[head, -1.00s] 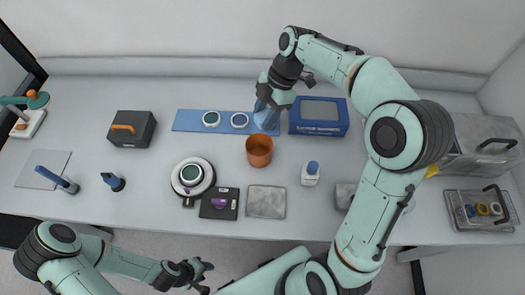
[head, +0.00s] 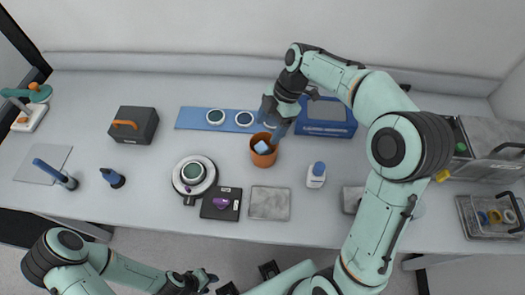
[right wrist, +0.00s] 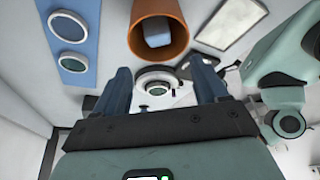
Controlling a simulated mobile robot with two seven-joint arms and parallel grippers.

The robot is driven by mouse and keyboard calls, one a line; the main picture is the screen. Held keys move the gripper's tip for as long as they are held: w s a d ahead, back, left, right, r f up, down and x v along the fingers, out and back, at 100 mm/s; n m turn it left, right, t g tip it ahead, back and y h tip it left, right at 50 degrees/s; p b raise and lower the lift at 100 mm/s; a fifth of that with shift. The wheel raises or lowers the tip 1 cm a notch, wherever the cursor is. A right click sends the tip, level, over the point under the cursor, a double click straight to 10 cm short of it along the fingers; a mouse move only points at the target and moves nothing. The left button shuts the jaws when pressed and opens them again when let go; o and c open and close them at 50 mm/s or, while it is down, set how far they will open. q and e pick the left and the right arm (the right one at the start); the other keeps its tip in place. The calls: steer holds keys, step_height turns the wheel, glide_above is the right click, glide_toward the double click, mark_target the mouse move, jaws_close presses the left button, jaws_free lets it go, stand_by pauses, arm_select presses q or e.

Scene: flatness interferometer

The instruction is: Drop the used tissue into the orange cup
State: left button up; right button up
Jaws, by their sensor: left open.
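The orange cup (head: 262,159) stands upright on the table, just right of the middle of the blue mat's front edge. The used tissue (head: 262,147), a pale blue crumpled piece, lies inside it. The right wrist view also shows the cup (right wrist: 136,40) with the tissue (right wrist: 157,33) in its mouth. My right gripper (head: 276,122) is just behind the cup, its blue fingers apart; in the wrist view nothing is between its fingers (right wrist: 163,88). My left gripper (head: 206,279) is open, off the table's front edge at the bottom.
A blue box (head: 326,130) stands right of my right gripper. A white bottle (head: 316,176), a grey slab (head: 269,204) and a black tray (head: 221,213) lie in front. A dark toolbox (head: 148,122) is at left.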

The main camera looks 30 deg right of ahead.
arm_select(q)
steer(key=w+r+p, duration=0.2)
steer(key=r, duration=0.1)
steer(key=shift+w, duration=0.15)
arm_select(e)
steer(key=v, duration=1.3)
steer(key=shift+r, duration=0.15)
